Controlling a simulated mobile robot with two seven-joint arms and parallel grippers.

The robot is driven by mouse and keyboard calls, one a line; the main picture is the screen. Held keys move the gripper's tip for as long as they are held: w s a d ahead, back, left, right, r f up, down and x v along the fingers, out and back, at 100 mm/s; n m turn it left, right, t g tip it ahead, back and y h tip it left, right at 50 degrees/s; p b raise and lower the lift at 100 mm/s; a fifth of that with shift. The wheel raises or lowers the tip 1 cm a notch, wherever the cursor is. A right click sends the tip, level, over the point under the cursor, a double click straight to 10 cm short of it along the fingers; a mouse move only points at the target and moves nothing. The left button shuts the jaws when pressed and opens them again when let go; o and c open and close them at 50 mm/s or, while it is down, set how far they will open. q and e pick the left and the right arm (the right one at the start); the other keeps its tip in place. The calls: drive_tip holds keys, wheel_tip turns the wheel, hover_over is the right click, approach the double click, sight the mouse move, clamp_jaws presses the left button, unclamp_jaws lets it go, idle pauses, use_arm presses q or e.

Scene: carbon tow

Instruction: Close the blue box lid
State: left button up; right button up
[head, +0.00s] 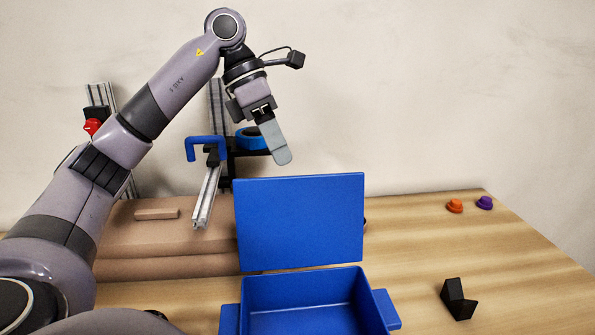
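The blue box (388,308) stands on the table at the bottom centre of the head view, with handles on its left and right sides. The visible part of its inside is empty. Its blue lid (301,222) is open and stands up at the back of the box. My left gripper (280,155) points down above the lid's top edge, apart from it in the picture. Its grey fingers are seen from the side and overlap, so their opening cannot be judged. My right gripper is not in view.
A brown padded block (170,240) with metal rails and a blue handle (205,146) is behind on the left. An orange knob (455,206), a purple knob (485,202) and a black angled piece (457,299) sit on the right. The wooden table (415,245) between them is clear.

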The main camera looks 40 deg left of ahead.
sight(300, 218)
use_arm(q)
drive_tip(key=x, duration=0.5)
clamp_jaws()
